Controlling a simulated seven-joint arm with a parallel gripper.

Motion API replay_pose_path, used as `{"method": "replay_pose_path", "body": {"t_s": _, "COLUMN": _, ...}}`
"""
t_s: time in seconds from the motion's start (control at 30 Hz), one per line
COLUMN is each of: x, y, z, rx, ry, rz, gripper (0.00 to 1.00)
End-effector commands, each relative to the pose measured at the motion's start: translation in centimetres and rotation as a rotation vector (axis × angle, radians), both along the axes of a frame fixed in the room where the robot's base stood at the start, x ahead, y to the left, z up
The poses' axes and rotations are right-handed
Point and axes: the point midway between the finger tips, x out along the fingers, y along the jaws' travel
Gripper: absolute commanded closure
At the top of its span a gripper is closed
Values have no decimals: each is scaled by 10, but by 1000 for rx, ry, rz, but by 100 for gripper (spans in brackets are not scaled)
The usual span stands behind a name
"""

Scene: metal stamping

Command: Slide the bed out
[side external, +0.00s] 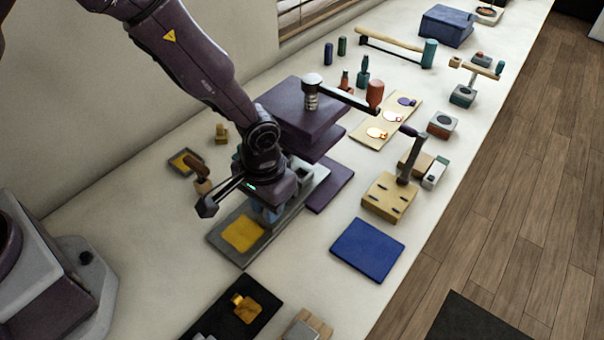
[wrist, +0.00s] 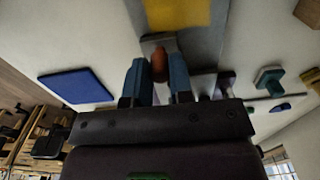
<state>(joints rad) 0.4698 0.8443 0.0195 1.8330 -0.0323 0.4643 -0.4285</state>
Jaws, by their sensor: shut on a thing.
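The bed (side external: 225,247) is a flat grey plate with a yellow square (side external: 243,234) on its near part. It extends out from under the purple press (side external: 300,112), toward the lower left in the side view. My gripper (side external: 267,213) is low over the bed, beside the yellow square. In the wrist view, its two blue fingers (wrist: 158,66) are shut on a reddish-brown knob (wrist: 159,64) standing between them. The grey bed (wrist: 209,42) and yellow square (wrist: 178,12) lie beyond the fingers. The knob is hidden behind the fingers and arm in the side view.
A blue mat (side external: 368,249) lies right of the bed. A wooden block (side external: 389,197) with a dark lever stands behind it. A black tray (side external: 232,309) with a yellow piece is in front. Bare table surrounds the bed's near end.

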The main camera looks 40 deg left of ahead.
Motion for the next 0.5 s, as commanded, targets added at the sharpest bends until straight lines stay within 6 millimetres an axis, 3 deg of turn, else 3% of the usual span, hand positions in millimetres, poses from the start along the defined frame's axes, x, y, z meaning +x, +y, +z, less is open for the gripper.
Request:
{"method": "replay_pose_path", "body": {"t_s": 0.2, "x": -26, "y": -1, "z": 0, "rx": 0, "ry": 1, "rz": -2, "gripper": 100}}
{"method": "replay_pose_path", "body": {"t_s": 0.5, "x": -31, "y": -1, "z": 0, "rx": 0, "ry": 1, "rz": -2, "gripper": 100}}
